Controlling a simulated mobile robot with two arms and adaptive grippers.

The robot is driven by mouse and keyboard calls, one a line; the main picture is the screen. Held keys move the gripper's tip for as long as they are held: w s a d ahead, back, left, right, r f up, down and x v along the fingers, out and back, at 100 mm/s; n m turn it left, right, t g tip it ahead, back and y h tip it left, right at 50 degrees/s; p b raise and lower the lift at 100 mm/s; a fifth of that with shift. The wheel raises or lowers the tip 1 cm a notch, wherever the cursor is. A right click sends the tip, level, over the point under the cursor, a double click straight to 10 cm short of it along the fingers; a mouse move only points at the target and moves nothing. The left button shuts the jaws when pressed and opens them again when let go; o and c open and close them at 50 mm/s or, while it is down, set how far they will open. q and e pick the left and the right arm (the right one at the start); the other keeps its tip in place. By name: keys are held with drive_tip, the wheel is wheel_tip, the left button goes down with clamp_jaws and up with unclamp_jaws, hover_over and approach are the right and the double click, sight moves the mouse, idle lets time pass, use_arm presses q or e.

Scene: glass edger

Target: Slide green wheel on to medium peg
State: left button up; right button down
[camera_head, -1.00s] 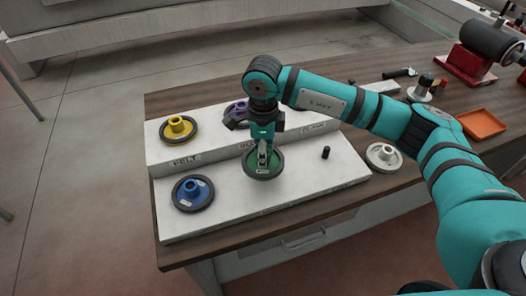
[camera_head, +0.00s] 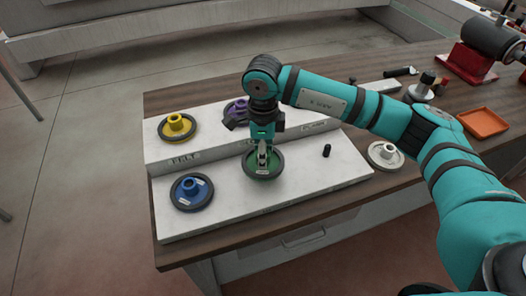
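The green wheel (camera_head: 277,171) has a dark rim and is in the front row of the white stepped rack, in the middle. My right gripper (camera_head: 262,160) points down over its centre, and its fingers appear closed on the hub. The wheel looks flat and level at the rack's lower surface; I cannot tell whether it rests there or hangs just above. Any peg under the wheel is hidden by it and the gripper. A bare short black peg (camera_head: 326,150) stands to the right on the lower step. My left gripper is out of view.
The white rack (camera_head: 220,217) also holds a yellow wheel (camera_head: 177,123), a blue wheel (camera_head: 191,190) and a purple piece (camera_head: 236,110), partly behind my arm. A white wheel (camera_head: 384,154) lies on the wooden table. An orange tray (camera_head: 484,123) and a red machine (camera_head: 471,62) are farther right.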

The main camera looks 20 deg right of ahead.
drive_tip(key=shift+f+b, duration=1.7)
drive_tip(key=shift+f, duration=0.2)
drive_tip(key=c, duration=0.7)
unclamp_jaws()
wheel_tip(320, 180, up, 12)
